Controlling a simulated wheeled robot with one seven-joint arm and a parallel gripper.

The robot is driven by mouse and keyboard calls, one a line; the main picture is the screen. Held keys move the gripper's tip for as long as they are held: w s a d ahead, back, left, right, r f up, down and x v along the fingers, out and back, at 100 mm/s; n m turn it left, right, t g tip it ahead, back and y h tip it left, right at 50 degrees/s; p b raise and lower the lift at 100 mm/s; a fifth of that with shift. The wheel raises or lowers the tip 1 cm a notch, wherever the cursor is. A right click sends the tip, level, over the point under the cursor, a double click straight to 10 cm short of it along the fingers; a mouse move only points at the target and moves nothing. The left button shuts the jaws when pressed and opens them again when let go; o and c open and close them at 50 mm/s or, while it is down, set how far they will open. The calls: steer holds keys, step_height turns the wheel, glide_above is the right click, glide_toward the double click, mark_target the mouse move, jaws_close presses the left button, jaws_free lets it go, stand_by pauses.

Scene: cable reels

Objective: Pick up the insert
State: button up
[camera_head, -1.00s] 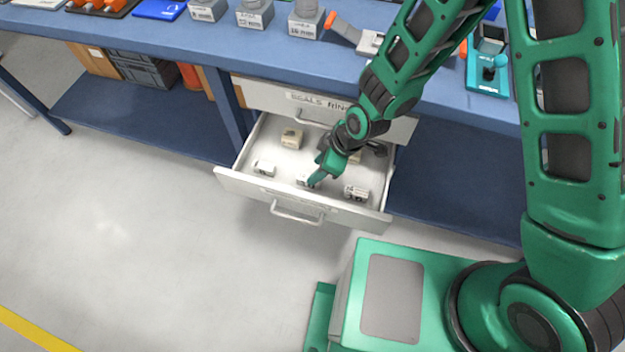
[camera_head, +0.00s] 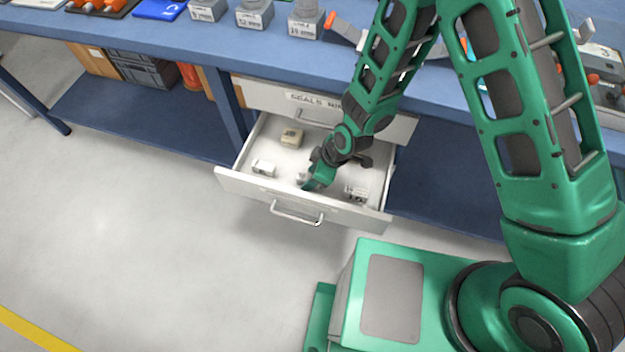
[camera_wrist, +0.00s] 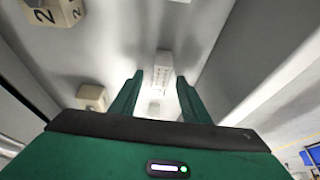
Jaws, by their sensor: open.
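My gripper (camera_head: 312,182) reaches down into the open drawer; its fingers are open. In the wrist view the two green fingertips (camera_wrist: 158,82) stand apart, with a white lettered block (camera_wrist: 163,68) in line with the gap, just past the tips. A smaller pale piece (camera_wrist: 154,108) shows between the fingers. In the head view a small white piece (camera_head: 300,177) peeks out left of my gripper, mostly hidden by it. I cannot tell for sure which piece is the insert, and no piece is visibly held.
The drawer (camera_head: 229,185) also holds a tan block (camera_head: 291,138), a white block (camera_head: 263,168) at left and another (camera_head: 355,192) at right. Drawer walls stand close around my gripper. The blue workbench (camera_head: 270,50) overhangs behind.

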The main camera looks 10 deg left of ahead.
jaws_close()
steer(key=shift+r, duration=0.2)
